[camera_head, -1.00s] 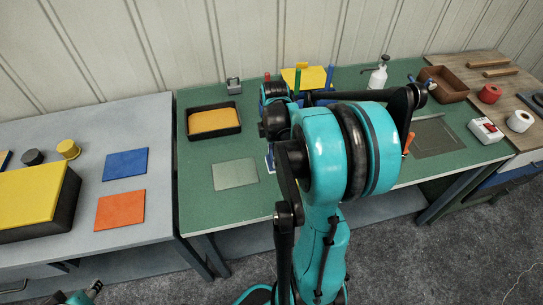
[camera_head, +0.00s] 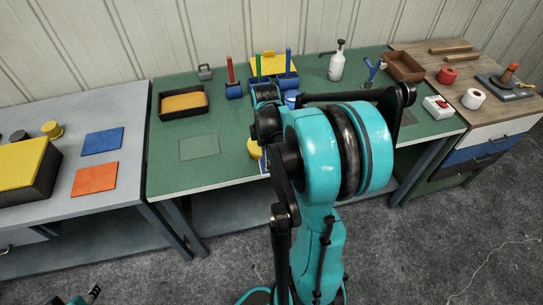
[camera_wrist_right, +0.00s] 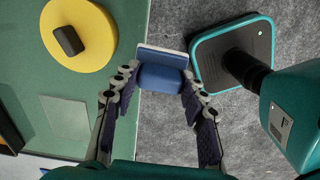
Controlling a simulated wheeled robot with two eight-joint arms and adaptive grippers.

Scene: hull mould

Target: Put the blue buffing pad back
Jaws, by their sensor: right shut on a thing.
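In the right wrist view my right gripper (camera_wrist_right: 160,92) is shut on the blue buffing pad (camera_wrist_right: 161,77), a blue block with a pale grey layer along its far side. The pad is between the fingers, close to the green table's edge with grey floor beyond. In the head view my right arm hides most of the gripper, and only a small part of the pad (camera_head: 263,163) shows at the table's front edge. A blue square (camera_head: 102,141) lies flat on the grey bench at left. Of my left arm only a small end shows at the bottom left; its jaws cannot be made out.
A round yellow pad (camera_wrist_right: 78,34) with a dark knob lies on the green table (camera_head: 225,165) beside my right gripper. A pale square (camera_head: 198,146) lies left of it. An orange square (camera_head: 95,178) and a yellow-topped block (camera_head: 20,165) are on the grey bench.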

